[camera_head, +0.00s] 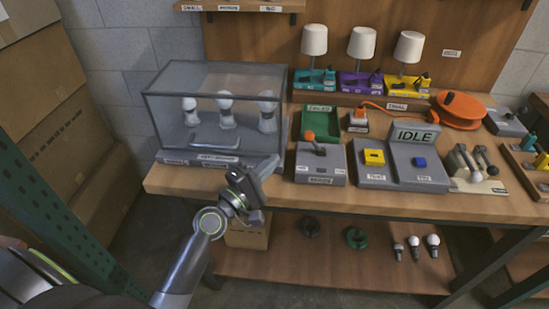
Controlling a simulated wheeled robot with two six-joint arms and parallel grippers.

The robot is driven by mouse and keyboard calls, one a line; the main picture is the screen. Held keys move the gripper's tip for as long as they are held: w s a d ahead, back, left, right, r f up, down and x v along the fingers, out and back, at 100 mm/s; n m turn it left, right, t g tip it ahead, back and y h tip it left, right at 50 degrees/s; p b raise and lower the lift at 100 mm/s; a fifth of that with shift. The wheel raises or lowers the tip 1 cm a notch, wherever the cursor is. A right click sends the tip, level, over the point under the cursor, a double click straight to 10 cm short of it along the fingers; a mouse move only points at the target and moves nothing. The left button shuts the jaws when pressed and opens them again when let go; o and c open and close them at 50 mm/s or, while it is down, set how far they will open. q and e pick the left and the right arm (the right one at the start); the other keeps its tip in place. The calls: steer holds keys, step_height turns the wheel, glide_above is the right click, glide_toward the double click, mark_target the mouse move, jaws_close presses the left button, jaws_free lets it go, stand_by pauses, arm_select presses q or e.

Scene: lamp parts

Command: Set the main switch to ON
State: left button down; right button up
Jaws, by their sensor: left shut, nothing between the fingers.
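A grey box (321,165) with an orange-knobbed lever (312,142) stands near the front edge of the bench. It looks like the main switch, but its front label is too small to read surely. The lever tilts toward the back left; I cannot tell which setting that is. My left gripper (272,166) is shut and empty, to the left of this box, in front of the right end of the clear case. It is apart from the lever. My right gripper is out of view.
A clear case (215,85) with several bulbs stands at the left. A grey console (412,170) with yellow and blue buttons and an IDLE display (415,135) stands right of the switch box. Behind are a green tray (318,112), three lamps and an orange cable reel (460,108).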

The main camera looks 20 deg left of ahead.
mark_target(314, 143)
arm_select(q)
steer(key=p+x, duration=0.1)
steer(key=x, duration=0.7)
steer(key=shift+d, duration=0.1)
